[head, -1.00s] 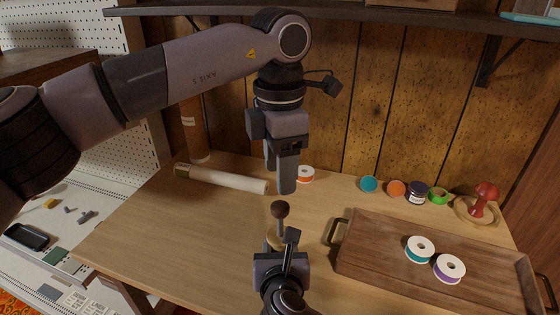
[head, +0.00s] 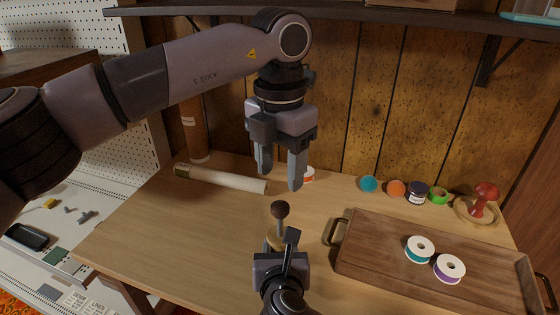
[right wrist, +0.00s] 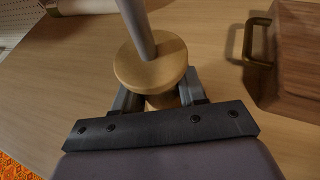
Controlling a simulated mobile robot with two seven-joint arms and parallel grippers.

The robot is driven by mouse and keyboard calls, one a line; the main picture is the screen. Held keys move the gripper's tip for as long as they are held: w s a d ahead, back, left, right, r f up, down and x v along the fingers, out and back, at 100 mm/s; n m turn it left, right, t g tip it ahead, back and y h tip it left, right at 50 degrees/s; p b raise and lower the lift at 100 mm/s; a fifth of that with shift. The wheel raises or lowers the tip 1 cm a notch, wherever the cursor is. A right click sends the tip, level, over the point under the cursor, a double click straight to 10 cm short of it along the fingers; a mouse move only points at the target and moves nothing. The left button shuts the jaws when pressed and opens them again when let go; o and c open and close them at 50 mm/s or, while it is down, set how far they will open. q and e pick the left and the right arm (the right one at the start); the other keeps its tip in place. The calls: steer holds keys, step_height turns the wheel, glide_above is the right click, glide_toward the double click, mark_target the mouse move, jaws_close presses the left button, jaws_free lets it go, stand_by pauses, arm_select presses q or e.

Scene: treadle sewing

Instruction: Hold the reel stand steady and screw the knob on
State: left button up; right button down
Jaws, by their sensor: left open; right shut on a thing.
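The reel stand (head: 273,240) stands upright on the table, mostly hidden behind my right gripper in the head view. In the right wrist view its round wooden disc (right wrist: 150,66) and grey post (right wrist: 136,25) show. The dark brown knob (head: 280,209) sits at the top of the post; I cannot tell how far it is screwed on. My right gripper (right wrist: 158,98) is shut on the stand just below the disc. My left gripper (head: 281,182) is open and empty, fingers pointing down, above and behind the knob and apart from it.
A wooden tray (head: 372,268) with a teal spool (head: 420,249) and a purple spool (head: 449,268) lies to the right. A rolled white tube (head: 225,180) lies at the back left. Several small items, including a dark jar (head: 417,193) and a red pincushion (head: 485,198), line the back.

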mark_target(280, 205)
arm_select(q)
step_height(280, 205, down, 8)
steer(key=shift+r, duration=0.2)
jaws_close()
steer(key=m, duration=0.4)
steer(key=shift+m, duration=0.4)
steer(key=shift+o, duration=0.3)
jaws_free()
steer(key=shift+r, duration=2.3)
steer(key=shift+c, duration=0.3)
